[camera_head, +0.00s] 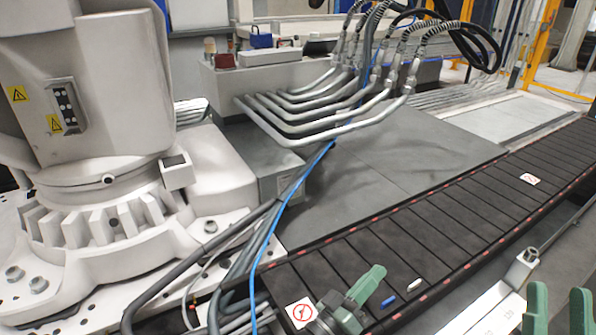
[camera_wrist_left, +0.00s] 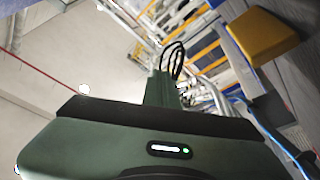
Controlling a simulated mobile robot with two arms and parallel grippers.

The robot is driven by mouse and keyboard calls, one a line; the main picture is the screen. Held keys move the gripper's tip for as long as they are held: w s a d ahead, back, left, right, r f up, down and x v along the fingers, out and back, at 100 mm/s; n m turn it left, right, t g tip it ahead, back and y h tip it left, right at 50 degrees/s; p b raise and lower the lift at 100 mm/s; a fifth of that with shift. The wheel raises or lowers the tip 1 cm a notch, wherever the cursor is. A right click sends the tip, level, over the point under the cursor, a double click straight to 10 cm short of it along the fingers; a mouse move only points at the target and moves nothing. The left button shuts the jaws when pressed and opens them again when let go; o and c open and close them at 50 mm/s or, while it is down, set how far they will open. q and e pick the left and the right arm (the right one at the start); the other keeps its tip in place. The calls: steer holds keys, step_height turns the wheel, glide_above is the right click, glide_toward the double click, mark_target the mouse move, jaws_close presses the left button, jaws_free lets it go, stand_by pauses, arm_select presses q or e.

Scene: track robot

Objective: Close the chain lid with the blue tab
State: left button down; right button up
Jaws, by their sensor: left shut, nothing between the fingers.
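The dark segmented cable chain (camera_head: 400,245) runs diagonally from the lower middle to the upper right in the head view. A small blue tab (camera_head: 388,302) shows on its near edge, close to a small white tab (camera_head: 414,284). I cannot tell how far the lid at the blue tab is raised. My left gripper (camera_head: 366,286), with green fingers, is shut and empty, just left of the blue tab and apart from it. In the left wrist view its green fingers (camera_wrist_left: 162,88) point up the picture. My right gripper (camera_head: 558,305) is at the bottom right, fingers apart.
A large white robot base (camera_head: 95,190) stands at the left, with grey cables and a blue hose (camera_head: 290,200) beside the chain. Bent grey pipes (camera_head: 320,115) stand behind. A white prohibition label (camera_head: 300,312) lies near my left gripper. Flat grey plates (camera_head: 390,165) lie behind the chain.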

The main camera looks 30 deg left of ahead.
arm_select(q)
steer(key=shift+r, duration=0.1)
